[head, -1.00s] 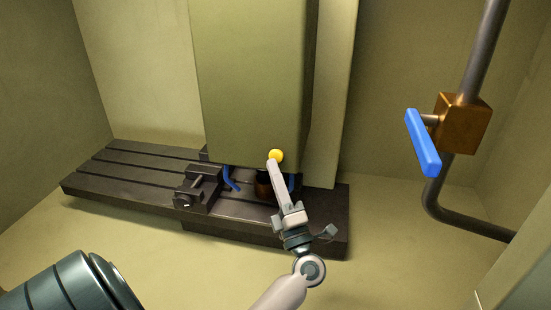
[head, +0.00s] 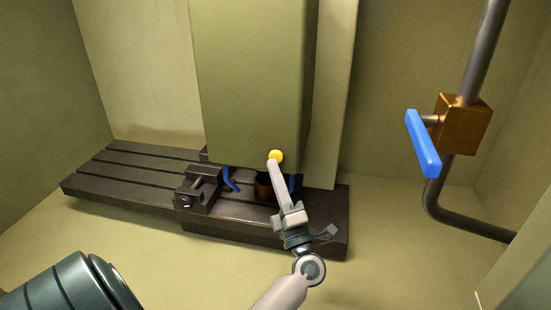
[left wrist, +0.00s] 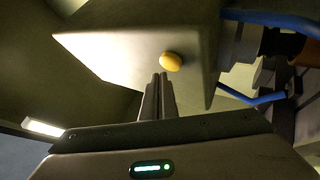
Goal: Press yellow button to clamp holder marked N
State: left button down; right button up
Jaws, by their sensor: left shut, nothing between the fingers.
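The yellow button (head: 276,156) sits near the bottom edge of the green-grey machine head (head: 250,80). My left gripper (head: 274,165) is shut and empty, its fingertips at the button's lower edge in the head view. In the left wrist view the button (left wrist: 171,61) shows just beyond the closed fingertips (left wrist: 160,77); I cannot tell whether they touch. A brown cylindrical holder (head: 264,187) is below the machine head, partly hidden by my gripper. It also shows at the right of the left wrist view (left wrist: 284,43). No N mark is readable. My right gripper is not in view.
A dark slotted table (head: 120,175) with a vise (head: 197,190) lies under the machine head. Blue hoses (head: 231,180) hang beside the holder. At right, a pipe carries a brass valve (head: 464,122) with a blue handle (head: 423,143). The floor in front is clear.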

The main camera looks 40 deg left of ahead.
pick_arm(q)
jog(key=shift+w+a, duration=0.4)
jog(key=shift+w, duration=0.35)
dwell(2.1)
jog(key=shift+s, duration=0.1)
jog(key=shift+s+d, duration=0.45)
jog(key=shift+s, duration=0.2)
jog(key=shift+s, duration=0.1)
dwell(0.4)
jog(key=shift+s+d+p, duration=0.2)
jog(key=shift+s+d, duration=0.2)
jog(key=shift+s, duration=0.3)
jog(key=shift+s+d+p, duration=0.25)
jog(key=shift+s+d, duration=0.15)
jog(key=shift+s, duration=0.3)
jog(key=shift+s+d+p, duration=0.2)
jog(key=shift+s+d, duration=0.2)
jog(key=shift+s, duration=0.3)
jog(key=shift+d, duration=0.1)
